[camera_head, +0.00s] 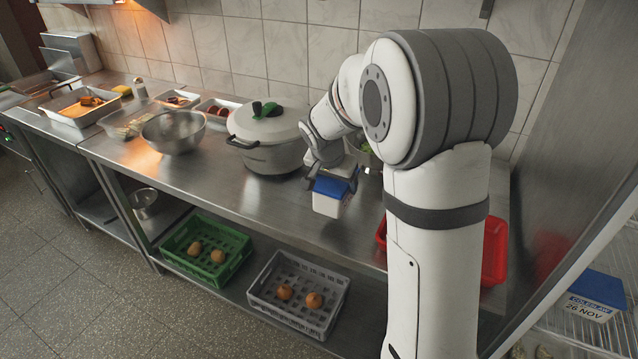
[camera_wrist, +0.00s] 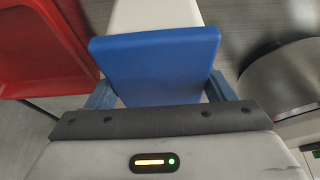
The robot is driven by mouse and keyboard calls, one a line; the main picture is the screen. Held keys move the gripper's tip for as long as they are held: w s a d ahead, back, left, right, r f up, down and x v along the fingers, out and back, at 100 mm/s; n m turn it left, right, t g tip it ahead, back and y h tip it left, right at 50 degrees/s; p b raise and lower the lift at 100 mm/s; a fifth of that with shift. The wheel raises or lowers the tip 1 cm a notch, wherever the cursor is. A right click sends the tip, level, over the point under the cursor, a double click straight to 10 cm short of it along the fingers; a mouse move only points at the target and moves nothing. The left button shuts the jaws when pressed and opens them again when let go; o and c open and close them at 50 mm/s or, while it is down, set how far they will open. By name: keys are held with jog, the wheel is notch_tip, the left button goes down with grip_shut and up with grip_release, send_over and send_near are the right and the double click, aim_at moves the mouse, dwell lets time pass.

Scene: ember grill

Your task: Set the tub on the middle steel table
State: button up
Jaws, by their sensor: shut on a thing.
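The tub (camera_head: 328,204), white with a blue lid, is held over the steel table (camera_head: 262,200), right of the big pot. I cannot tell whether its base touches the table. My gripper (camera_head: 334,182) is shut on it from above. In the wrist view, the tub's blue lid (camera_wrist: 155,65) sits between the blue fingers (camera_wrist: 160,95), with a bit of white body beyond it. My arm hides part of the table's right end.
A lidded pot (camera_head: 268,140) and a steel bowl (camera_head: 173,132) stand left of the tub. A green crate (camera_head: 207,252) and a grey crate (camera_head: 298,295) with onions are on the lower shelf. A red bin (camera_head: 495,250) is right. Another blue-lidded tub (camera_head: 597,293) sits on a wire rack.

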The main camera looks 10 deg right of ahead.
jog(key=shift+a+f, duration=0.1)
jog(key=shift+f, duration=2.45)
jog(key=shift+f, duration=0.15)
jog(key=o, duration=1.3)
jog(key=shift+o, duration=0.2)
